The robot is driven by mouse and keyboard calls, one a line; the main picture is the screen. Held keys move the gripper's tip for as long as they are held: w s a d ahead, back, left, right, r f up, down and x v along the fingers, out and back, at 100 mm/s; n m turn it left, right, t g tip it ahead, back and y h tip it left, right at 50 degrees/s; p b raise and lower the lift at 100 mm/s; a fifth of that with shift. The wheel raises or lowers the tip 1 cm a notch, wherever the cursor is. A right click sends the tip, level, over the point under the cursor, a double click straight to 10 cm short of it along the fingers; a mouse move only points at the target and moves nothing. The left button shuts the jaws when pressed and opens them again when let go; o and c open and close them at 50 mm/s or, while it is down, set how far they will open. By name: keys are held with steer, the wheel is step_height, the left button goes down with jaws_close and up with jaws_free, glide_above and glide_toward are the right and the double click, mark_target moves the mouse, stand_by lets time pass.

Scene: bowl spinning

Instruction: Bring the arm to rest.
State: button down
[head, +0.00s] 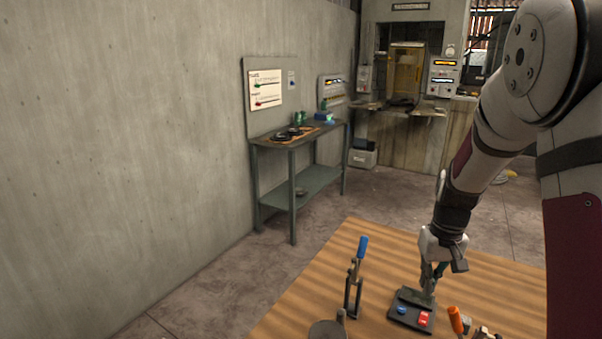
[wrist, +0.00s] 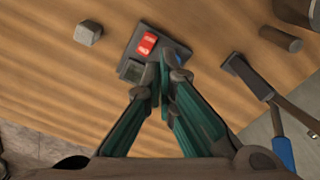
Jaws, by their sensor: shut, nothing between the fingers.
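My gripper (head: 430,283) hangs from my arm at the right of the head view, pointing down over the wooden table. In the wrist view my gripper (wrist: 163,85) has its two green-sided fingers together at the tips, with nothing between them. The fingertips are over or just beside a dark control box (head: 398,321) with a red switch and a blue button. The red switch (wrist: 147,44) shows clearly in the wrist view, and the blue button is partly hidden by the fingers. I cannot tell whether the fingertips touch the box.
On the wooden table (head: 310,285) stand a blue-handled clamp (head: 354,280), an orange-handled tool (head: 456,320) and a round dark object (head: 327,330). A small grey block (wrist: 89,33) lies near the box. A green workbench (head: 293,142) stands along the concrete wall. Open floor lies between.

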steer(key=s+a+r+t, duration=0.1)
steer(key=s+a+r, duration=0.35)
steer(key=r, duration=0.35)
steer(key=s+a+r+t, duration=0.1)
steer(key=s+a+r, duration=0.3)
steer(key=s+r, duration=0.25)
steer(key=s+a+r+t, duration=0.1)
steer(key=s+a+r, duration=0.1)
steer(key=s, duration=0.4)
steer(key=s+a+r+t, duration=0.1)
steer(key=s+r, duration=0.2)
steer(key=s, duration=0.4)
steer(key=shift+a+r+n+t, duration=0.15)
steer(key=shift+a+n+t, duration=0.2)
steer(key=shift+n+t, duration=0.05)
